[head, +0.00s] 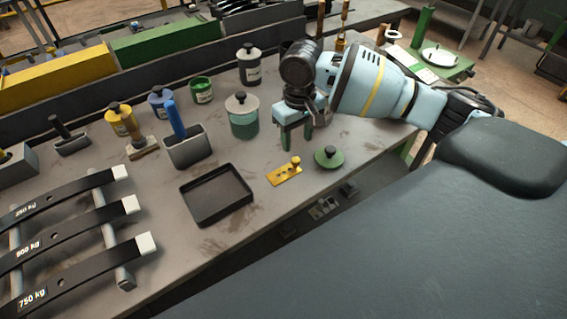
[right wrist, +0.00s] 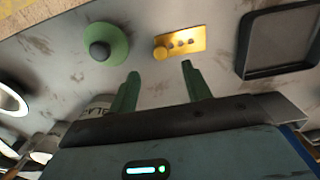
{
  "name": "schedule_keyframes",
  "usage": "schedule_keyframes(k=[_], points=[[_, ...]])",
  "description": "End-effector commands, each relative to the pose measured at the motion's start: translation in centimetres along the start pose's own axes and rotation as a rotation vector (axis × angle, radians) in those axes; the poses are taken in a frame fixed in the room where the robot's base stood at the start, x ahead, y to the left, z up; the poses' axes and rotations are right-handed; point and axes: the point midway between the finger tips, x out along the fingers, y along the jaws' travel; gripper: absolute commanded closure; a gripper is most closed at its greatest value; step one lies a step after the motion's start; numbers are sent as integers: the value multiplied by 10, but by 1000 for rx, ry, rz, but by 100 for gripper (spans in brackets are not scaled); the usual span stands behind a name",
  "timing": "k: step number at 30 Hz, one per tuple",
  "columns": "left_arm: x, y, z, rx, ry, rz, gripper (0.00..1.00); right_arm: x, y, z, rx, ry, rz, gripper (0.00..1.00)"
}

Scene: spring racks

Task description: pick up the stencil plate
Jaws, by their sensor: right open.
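The stencil plate (head: 284,173) is a small yellow plate with a knob at one end and a row of holes. It lies flat on the grey bench near its front edge. It also shows in the right wrist view (right wrist: 180,42), beyond the fingertips. My right gripper (head: 295,138) hangs above the bench, behind the plate in the head view. Its green fingers (right wrist: 159,72) are apart with nothing between them, and they do not touch the plate. My left gripper is in neither view.
A round green lid (head: 329,159) with a dark knob lies just right of the plate. A black tray (head: 216,194) lies to its left. A teal jar (head: 243,117) stands behind. Leaf springs (head: 80,235) rest on a rack at left. Bare bench surrounds the plate.

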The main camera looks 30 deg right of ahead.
Motion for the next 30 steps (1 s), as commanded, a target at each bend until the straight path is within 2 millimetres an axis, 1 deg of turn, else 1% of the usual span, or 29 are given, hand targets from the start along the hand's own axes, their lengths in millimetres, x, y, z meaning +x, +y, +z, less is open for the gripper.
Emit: schedule_keyframes(k=[3, 9, 14, 17, 21, 24, 27, 30], points=[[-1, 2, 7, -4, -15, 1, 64, 7, 0, 0, 0, -2, 0, 51], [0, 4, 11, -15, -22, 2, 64, 26, 0, 0, 0, -2, 1, 51], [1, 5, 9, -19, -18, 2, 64, 28, 0, -1, 0, 1, 0, 51], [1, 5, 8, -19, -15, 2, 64, 39, 0, -1, 0, -2, 1, 51], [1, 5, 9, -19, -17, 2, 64, 60, -1, -3, 0, -2, 1, 51], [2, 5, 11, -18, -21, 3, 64, 72, -1, -3, 0, -2, 1, 51], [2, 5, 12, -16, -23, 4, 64, 77, -1, -3, 0, 0, 1, 51], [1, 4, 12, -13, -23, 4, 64, 78, -1, -3, 0, 2, 1, 51]])
